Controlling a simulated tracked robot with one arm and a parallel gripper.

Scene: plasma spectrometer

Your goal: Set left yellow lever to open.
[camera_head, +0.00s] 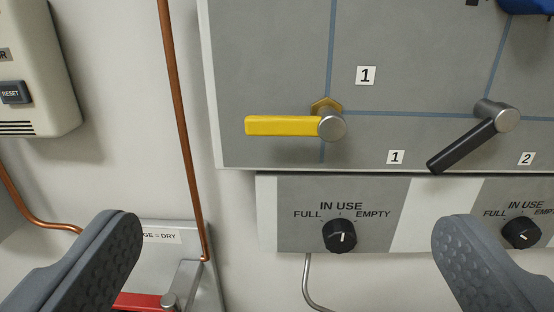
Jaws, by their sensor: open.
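The yellow lever (284,126) is on the grey panel, left of centre in the view. Its handle points left and lies almost level, with a round metal hub (331,126) at its right end and a brass-coloured nut behind it. Blue lines on the panel meet near the hub. My gripper (288,240) is open and empty, its two grey fingers wide apart at the lower left and lower right. The lever stands above and between the fingertips, touching neither.
A black lever (461,146) slants down-left on the same panel. Below are black knobs (340,236) marked IN USE, FULL and EMPTY. A copper pipe (175,130) runs down at left, beside a box with a RESET button (14,92). A red handle (137,301) shows at lower left.

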